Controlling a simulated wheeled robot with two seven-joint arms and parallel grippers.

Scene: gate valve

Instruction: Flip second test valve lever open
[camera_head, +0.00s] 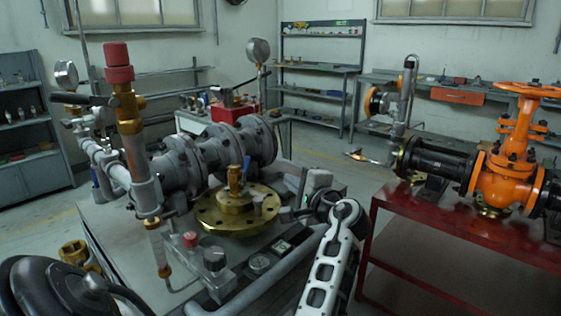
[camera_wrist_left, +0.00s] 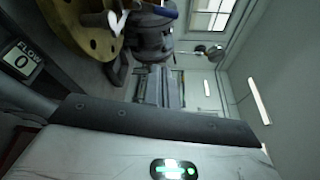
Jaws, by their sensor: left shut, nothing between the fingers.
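The lever points up. A black lever (camera_head: 85,99) sits further left, beside a red-capped brass valve (camera_head: 117,75). I cannot tell which lever is the second test valve's. My left gripper (camera_head: 303,188) is shut and empty, just right of the flange; its fingertips are hard to make out. The wrist view shows the brass flange (camera_wrist_left: 85,25) at top left and part of something blue (camera_wrist_left: 168,9). My right gripper is not in view.
Grey flanged pipes (camera_head: 215,150) and gauges (camera_head: 258,51) crowd the bench behind the flange. A FLOW display (camera_wrist_left: 20,61) reads 0. An orange gate valve (camera_head: 505,165) stands on a red table (camera_head: 400,205) at right. Floor shows between bench and table.

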